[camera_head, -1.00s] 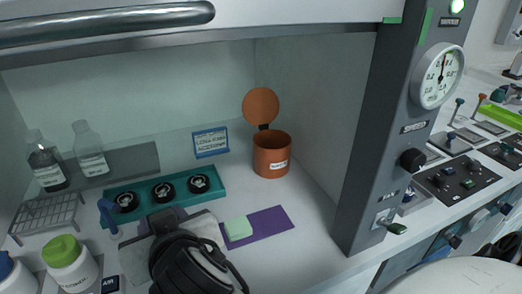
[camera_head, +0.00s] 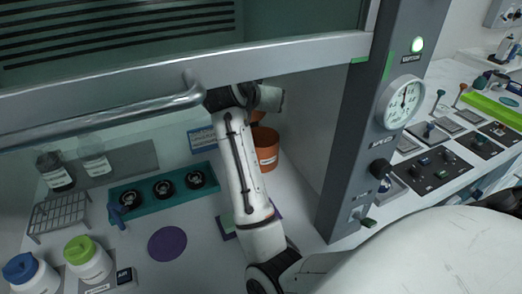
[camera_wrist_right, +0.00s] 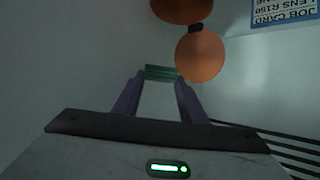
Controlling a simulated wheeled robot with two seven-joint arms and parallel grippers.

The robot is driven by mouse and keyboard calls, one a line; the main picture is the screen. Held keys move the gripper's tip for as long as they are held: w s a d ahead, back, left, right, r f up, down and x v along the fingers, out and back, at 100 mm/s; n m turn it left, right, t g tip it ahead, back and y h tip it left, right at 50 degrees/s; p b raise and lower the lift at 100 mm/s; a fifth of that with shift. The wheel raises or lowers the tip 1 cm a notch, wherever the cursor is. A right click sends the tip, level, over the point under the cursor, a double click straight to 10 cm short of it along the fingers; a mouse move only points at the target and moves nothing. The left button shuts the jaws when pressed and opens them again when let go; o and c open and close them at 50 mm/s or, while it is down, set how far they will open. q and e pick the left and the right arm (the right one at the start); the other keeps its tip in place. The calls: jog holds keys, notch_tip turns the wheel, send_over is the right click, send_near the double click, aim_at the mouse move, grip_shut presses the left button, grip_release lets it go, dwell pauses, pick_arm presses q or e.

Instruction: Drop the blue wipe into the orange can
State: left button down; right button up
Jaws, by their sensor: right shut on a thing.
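The orange can (camera_head: 266,152) stands at the back right of the hood, its raised lid (camera_head: 258,118) partly hidden by my right wrist. In the right wrist view the lid is a round orange disc (camera_wrist_right: 200,57), and part of the can (camera_wrist_right: 183,8) shows at the top edge. My right gripper (camera_wrist_right: 160,82) is shut on a thin teal-looking piece, which I take for the blue wipe (camera_wrist_right: 161,72). It is held up in the air, apart from the can. In the head view the fingers and wipe are hidden. My left gripper is not in view.
A pale green piece (camera_head: 228,222) lies on a purple mat (camera_head: 226,235), mostly behind my arm. A round purple mat (camera_head: 167,243) is bare. A teal tray (camera_head: 138,192) holds black round parts. Bottles stand at left. The hood's sash bar (camera_head: 120,88) crosses above.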

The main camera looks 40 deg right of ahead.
jog(key=shift+f, duration=2.6)
jog(key=o, duration=1.1)
jog(key=shift+a, duration=0.1)
